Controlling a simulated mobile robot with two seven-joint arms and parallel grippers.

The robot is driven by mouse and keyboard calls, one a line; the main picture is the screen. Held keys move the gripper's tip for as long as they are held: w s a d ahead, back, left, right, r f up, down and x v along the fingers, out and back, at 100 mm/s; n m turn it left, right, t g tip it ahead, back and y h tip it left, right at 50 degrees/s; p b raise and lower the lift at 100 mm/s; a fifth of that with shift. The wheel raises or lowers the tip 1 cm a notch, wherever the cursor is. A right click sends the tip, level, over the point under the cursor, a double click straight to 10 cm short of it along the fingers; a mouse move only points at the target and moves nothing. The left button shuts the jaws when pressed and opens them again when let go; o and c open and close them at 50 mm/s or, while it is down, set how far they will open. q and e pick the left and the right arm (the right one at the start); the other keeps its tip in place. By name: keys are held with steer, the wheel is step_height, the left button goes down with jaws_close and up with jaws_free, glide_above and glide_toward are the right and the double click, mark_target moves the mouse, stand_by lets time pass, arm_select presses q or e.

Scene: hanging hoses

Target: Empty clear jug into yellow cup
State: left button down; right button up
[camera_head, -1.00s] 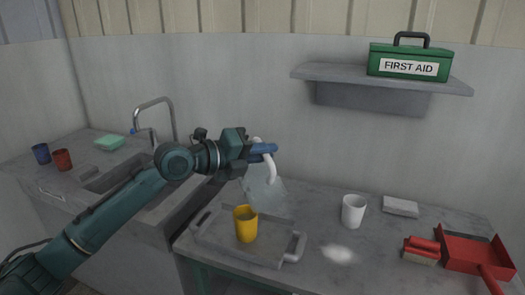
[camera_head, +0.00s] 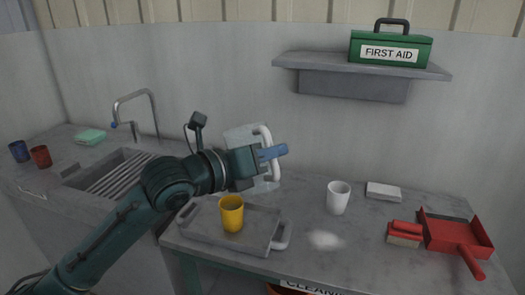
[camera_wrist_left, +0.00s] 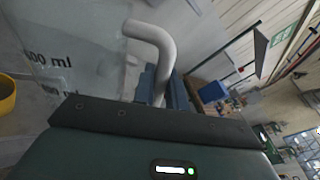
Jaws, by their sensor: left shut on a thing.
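The clear jug (camera_head: 243,134) with its white handle (camera_head: 266,138) is held in the air above the back of the tray, close to upright. My left gripper (camera_head: 272,154) is shut on its handle; the gripper covers part of the jug. The wrist view shows the handle (camera_wrist_left: 157,50) and the jug's clear wall (camera_wrist_left: 70,45) with ml marks. The yellow cup (camera_head: 231,215) stands upright on the grey tray (camera_head: 262,228), below and left of the jug; its edge shows at the left of the wrist view (camera_wrist_left: 5,95). I cannot tell what either vessel contains. My right gripper is out of view.
A white cup (camera_head: 338,198), a white block (camera_head: 384,191), a red brush (camera_head: 405,233) and a red dustpan (camera_head: 455,234) are on the table's right. A pale powdery patch (camera_head: 325,240) lies right of the tray. A shelf (camera_head: 365,66) holds a first aid box (camera_head: 390,48).

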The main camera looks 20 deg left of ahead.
arm_select(q)
steer(key=s+d+f+m+t+b, duration=0.1)
steer(key=s+d+m, duration=0.4)
steer(key=shift+s+d+f+m+b, duration=0.2)
steer(key=shift+s+f+m+b, duration=0.1)
steer(key=shift+m+b, duration=0.1)
steer(key=shift+w, duration=0.1)
stand_by(0.3)
steer(key=s+a+f+n+t+y+p, duration=0.1)
steer(key=s+a+f+n+y, duration=0.2)
steer(key=a+f, duration=0.3)
steer(key=s+a+f+n+t+y+p, duration=0.1)
steer(key=s+a+f+n+t+y, duration=0.1)
steer(key=a+f+y, duration=0.4)
step_height(320, 180, down, 5)
steer(key=shift+s+a+r+n+y, duration=0.1)
steer(key=shift+s+a+n+y, duration=0.2)
steer(key=shift+s+a+n, duration=0.45)
